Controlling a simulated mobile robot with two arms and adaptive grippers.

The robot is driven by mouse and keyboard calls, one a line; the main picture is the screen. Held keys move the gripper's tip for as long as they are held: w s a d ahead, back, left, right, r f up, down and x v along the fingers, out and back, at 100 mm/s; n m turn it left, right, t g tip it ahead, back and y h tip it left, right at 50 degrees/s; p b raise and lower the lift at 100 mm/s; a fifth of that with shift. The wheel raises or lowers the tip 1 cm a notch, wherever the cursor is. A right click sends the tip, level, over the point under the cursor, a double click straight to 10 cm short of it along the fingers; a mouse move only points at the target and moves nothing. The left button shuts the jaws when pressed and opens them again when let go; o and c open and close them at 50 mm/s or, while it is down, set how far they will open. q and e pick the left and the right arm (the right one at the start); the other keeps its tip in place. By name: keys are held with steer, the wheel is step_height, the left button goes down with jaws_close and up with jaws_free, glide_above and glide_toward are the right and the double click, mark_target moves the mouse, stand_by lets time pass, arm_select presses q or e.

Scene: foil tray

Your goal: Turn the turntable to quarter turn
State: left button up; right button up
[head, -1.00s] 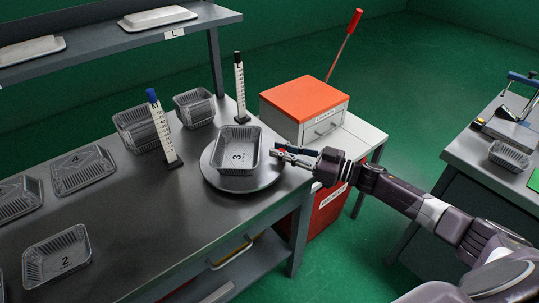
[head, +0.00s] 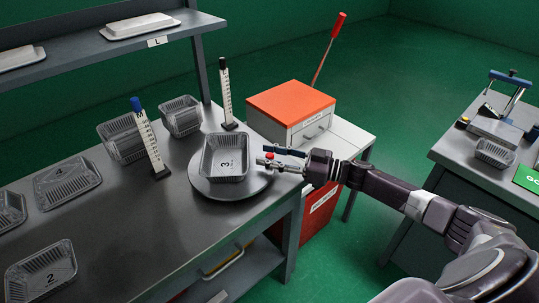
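The round grey turntable (head: 205,190) sits near the right end of the dark bench. A clear foil tray marked 3 (head: 227,165) stands upright on it. A small red knob (head: 269,156) shows at the turntable's right edge. My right gripper (head: 264,155) reaches in from the right, with one finger behind the knob and one in front. Its fingers look apart, and no firm grip on the knob shows. My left gripper is not in view.
A ruler post with a black top (head: 226,95) stands behind the turntable, and one with a blue top (head: 150,143) to its left. More clear trays, one marked 2 (head: 42,270), lie leftward. An orange-topped box (head: 290,102) stands behind my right arm.

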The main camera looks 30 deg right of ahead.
steer(key=v, duration=1.2)
